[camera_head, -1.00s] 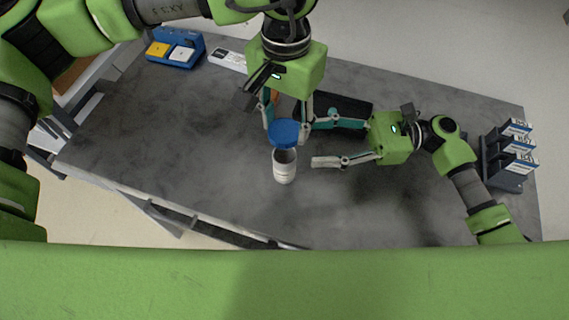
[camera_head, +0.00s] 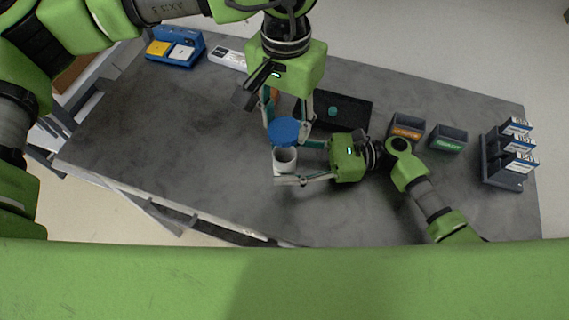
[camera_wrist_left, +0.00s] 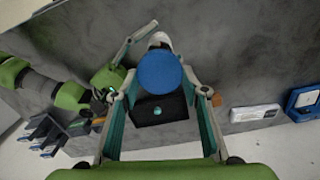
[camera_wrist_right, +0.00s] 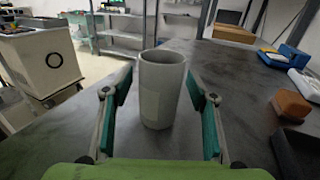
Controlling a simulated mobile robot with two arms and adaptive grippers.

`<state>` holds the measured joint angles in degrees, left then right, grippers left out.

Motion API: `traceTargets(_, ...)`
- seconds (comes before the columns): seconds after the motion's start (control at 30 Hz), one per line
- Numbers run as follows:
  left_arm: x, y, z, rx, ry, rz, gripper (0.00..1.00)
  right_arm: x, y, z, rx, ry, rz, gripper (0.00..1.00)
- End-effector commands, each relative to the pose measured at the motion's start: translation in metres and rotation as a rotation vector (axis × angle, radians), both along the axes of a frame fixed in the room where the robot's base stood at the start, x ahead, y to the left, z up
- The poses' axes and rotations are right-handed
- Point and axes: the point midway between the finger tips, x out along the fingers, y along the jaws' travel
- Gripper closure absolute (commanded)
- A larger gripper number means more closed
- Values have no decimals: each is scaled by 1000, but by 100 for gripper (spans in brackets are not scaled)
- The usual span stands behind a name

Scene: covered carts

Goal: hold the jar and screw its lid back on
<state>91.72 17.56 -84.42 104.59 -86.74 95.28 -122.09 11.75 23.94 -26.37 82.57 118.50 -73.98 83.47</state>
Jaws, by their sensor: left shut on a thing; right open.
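The white jar (camera_head: 285,167) stands upright and open on the grey table. It also shows in the right wrist view (camera_wrist_right: 162,90), between the fingers of my right gripper. My right gripper (camera_head: 293,163) is open, one finger on each side of the jar, with gaps to it. The blue lid (camera_head: 284,132) is held by my left gripper (camera_head: 286,124), which is shut on it from above. In the left wrist view the lid (camera_wrist_left: 160,72) hides most of the jar (camera_wrist_left: 159,40). The lid is apart from the jar, just past its far side in the head view.
A black tray (camera_head: 355,112) lies behind the grippers. Two small bins, orange-labelled (camera_head: 407,127) and green-labelled (camera_head: 448,138), and a rack of boxes (camera_head: 508,172) stand at the right. A blue holder (camera_head: 190,39) and a white device (camera_head: 228,60) are at the back left. The left tabletop is clear.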

Motion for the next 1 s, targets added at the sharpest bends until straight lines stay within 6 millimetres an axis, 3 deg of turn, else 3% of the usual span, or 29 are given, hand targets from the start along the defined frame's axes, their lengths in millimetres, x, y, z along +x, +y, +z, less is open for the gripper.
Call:
traceTargets(0.3,0,0,0,0,0,0,68,0,1,0,0,-1,-1,50)
traceTargets(0.5,0,0,0,0,0,0,68,0,1,0,0,0,-1,100)
traceTargets(0.67,0,0,-6,1,2,0,68,0,1,0,0,-1,-1,100)
traceTargets(1.0,0,0,-49,1,0,0,68,0,1,0,0,0,-1,100)
